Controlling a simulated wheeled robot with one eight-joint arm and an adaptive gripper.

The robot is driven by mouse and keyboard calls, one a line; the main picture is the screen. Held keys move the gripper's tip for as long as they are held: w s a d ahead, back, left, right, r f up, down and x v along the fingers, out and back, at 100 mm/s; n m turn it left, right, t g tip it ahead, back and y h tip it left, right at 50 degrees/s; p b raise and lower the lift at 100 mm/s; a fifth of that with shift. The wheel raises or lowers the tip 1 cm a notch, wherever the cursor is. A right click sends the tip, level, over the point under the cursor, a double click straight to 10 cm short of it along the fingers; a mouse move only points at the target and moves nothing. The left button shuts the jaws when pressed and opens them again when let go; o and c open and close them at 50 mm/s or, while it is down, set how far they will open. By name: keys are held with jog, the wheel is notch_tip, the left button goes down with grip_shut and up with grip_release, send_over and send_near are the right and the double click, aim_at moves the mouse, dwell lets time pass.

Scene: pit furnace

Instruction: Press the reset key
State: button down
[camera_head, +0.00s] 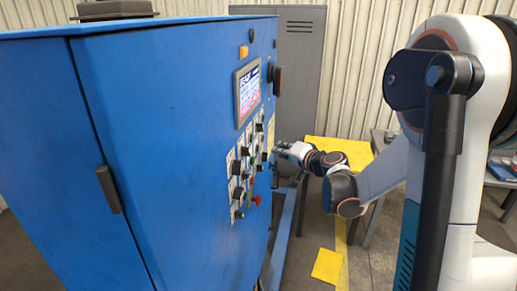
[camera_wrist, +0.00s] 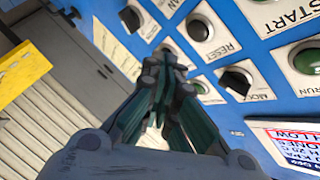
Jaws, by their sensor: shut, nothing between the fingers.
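The reset key (camera_wrist: 198,27) is a dark round button on a white plate marked RESET in the wrist view. My gripper (camera_wrist: 166,56) is shut and empty, its fingertips pointing at the panel. In that view the tips lie lower left of the reset key and do not cover it. In the head view my gripper (camera_head: 282,150) is just right of the control face of the blue cabinet (camera_head: 150,140). I cannot tell whether the fingertips touch the panel. The reset key cannot be picked out in the head view.
In the wrist view, a MODE knob (camera_wrist: 236,81), a RUN control (camera_wrist: 306,60) and a START control surround the reset key. The cabinet has a lit screen (camera_head: 249,91) above its controls. A grey locker (camera_head: 300,75) and a yellow-topped table (camera_head: 340,150) stand behind.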

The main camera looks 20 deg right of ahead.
jog(key=shift+w+a, duration=0.4)
jog(key=shift+a, duration=0.25)
jog(key=shift+w+a, duration=0.4)
jog(key=shift+a, duration=0.25)
jog(key=shift+w+a+b, duration=0.1)
jog(key=shift+a+b, duration=0.05)
jog(key=shift+b, duration=0.2)
jog(key=shift+w+a, duration=0.15)
jog(key=shift+a, duration=0.1)
jog(key=shift+w+a, duration=0.2)
jog(key=shift+a, duration=0.05)
dwell(1.1)
jog(key=shift+s+d, duration=0.1)
jog(key=shift+d, duration=0.05)
jog(key=shift+s+d+b, duration=0.35)
jog(key=shift+d+b, duration=0.05)
jog(key=shift+d, duration=0.1)
dwell(0.4)
jog(key=s+d, duration=0.1)
jog(key=d, duration=0.1)
jog(key=s+d, duration=0.1)
jog(key=d, duration=0.1)
jog(key=shift+s+b, duration=0.3)
jog(key=shift+s, duration=0.1)
